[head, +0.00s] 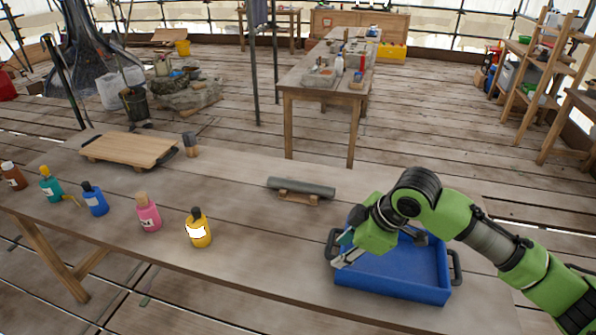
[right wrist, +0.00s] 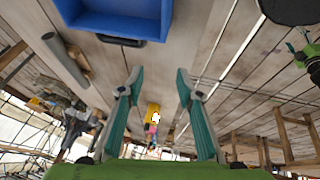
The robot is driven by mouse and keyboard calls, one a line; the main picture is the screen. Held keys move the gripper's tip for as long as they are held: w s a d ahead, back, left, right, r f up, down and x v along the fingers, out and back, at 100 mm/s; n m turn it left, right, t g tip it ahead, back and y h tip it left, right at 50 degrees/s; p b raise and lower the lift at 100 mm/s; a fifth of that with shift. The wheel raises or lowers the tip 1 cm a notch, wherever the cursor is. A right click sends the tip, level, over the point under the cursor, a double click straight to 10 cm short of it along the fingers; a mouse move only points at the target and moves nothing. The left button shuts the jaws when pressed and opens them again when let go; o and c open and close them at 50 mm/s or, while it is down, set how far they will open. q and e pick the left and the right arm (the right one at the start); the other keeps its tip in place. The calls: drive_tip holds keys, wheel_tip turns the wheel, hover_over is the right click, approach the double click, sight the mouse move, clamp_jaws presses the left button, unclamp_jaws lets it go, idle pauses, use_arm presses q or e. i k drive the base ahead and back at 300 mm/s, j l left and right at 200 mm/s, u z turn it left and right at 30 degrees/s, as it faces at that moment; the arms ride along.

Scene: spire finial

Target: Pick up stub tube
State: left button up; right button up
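The stub tube, a dark grey-green cylinder (head: 301,187), lies on a small wooden cradle (head: 299,199) near the middle of the table. It also shows at the upper left of the right wrist view as a grey tube (right wrist: 64,58). My right gripper (head: 343,251) is over the left edge of the blue tray, in front and to the right of the tube. In the right wrist view its teal fingers (right wrist: 157,82) are spread, with nothing between them. My left gripper is outside the head view; green parts at the right wrist view's right edge are too unclear to tell its state.
The blue tray (head: 400,290) with dark handles sits on the table's right. Several bottles, including a yellow one (head: 198,230), line the front left edge. A wooden board (head: 128,149) and a dark brush-like item (head: 190,145) stand farther back. Bare tabletop surrounds the cradle.

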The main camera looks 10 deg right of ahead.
sight(327, 191)
drive_tip(key=i, duration=1.15)
